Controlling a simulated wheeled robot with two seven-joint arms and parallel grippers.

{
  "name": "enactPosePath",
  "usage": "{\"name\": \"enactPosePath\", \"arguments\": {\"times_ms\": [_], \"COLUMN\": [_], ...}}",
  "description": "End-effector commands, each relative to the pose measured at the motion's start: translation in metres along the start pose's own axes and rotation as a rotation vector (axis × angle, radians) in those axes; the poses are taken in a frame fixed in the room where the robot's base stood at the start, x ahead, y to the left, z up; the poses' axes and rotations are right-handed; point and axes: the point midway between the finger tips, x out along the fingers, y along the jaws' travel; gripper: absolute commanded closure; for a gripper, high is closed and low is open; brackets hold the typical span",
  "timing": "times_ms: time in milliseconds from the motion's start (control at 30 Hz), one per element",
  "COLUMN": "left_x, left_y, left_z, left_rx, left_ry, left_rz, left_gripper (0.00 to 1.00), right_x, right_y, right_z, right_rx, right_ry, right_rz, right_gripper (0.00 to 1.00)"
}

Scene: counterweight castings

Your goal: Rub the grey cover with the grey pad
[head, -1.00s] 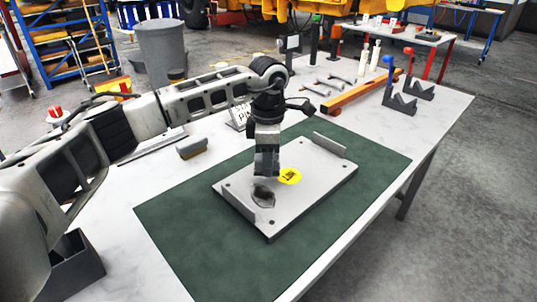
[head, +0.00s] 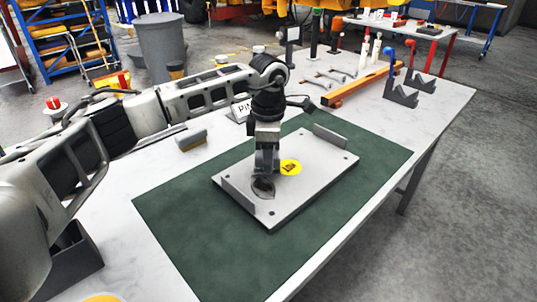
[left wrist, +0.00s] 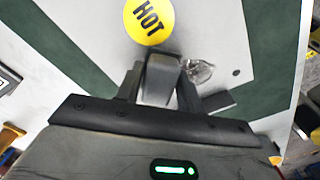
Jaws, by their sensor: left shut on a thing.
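The grey cover (head: 318,177) is a flat plate with raised flanges at two ends. It lies on the green mat (head: 190,240). A yellow round HOT sticker (head: 291,167) and a dark smudge (head: 263,188) are on its top; both also show in the left wrist view, the sticker (left wrist: 149,20) and a shiny patch (left wrist: 200,71). My left gripper (head: 266,160) points down over the cover beside the sticker. It is shut on the grey pad (left wrist: 160,80). I cannot tell whether the pad touches the cover. My right gripper is out of view.
A grey and tan block (head: 190,139) and a small sign (head: 241,110) stand left of the mat. An orange bar (head: 360,84), several metal tools and grey V-shaped stands (head: 401,95) are at the back right. The mat's front part is clear.

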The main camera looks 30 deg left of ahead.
Motion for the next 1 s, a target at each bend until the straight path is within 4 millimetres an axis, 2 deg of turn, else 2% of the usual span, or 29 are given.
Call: {"name": "enactPosePath", "arguments": {"times_ms": [433,1000], "left_x": [0.010,0.017], "left_y": [0.000,-0.002], "left_z": [0.000,-0.003], "left_rx": [0.000,0.000], "left_ry": [0.000,0.001], "left_rz": [0.000,0.000], "left_gripper": [0.81,0.81], "right_x": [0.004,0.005], "right_y": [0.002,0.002], "right_z": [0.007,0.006], "right_rx": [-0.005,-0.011], "right_ry": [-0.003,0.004], "right_rz": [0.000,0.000], "right_gripper": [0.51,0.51]}}
